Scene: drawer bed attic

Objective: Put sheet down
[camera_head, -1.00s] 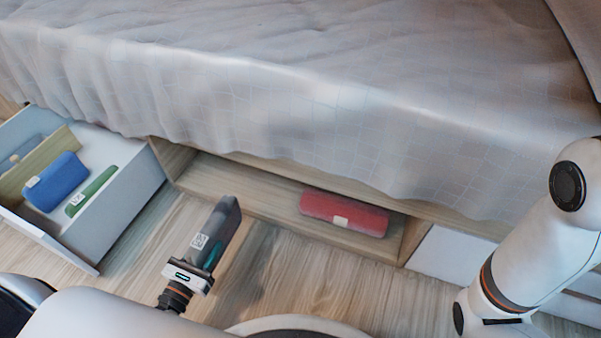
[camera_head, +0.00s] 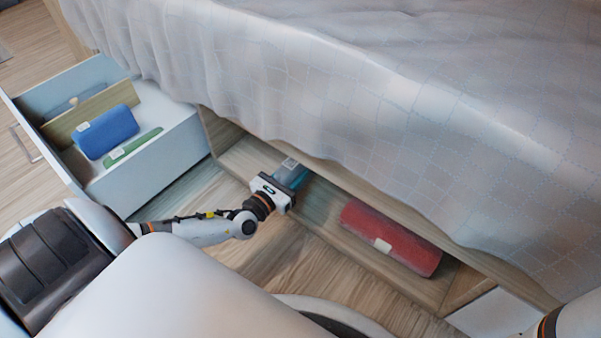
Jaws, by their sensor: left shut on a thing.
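My left gripper (camera_head: 282,184) is shut on a rolled or folded sheet (camera_head: 293,171), grey-teal with a pale label. The gripper reaches into the left part of the open wooden compartment (camera_head: 240,160) under the bed. Most of the sheet is hidden by the gripper and the compartment's upper edge, and I cannot tell whether it touches the compartment floor. A red rolled sheet (camera_head: 400,240) with a white label lies in the same compartment, to the right and apart from my gripper. My right gripper is out of view.
An open white drawer (camera_head: 160,170) at the left holds a blue roll (camera_head: 107,132), a green item (camera_head: 133,147) and a grey-blue item behind a wooden divider (camera_head: 90,115). The bed cover (camera_head: 330,90) hangs over the compartment. Compartment floor between gripper and red sheet is free.

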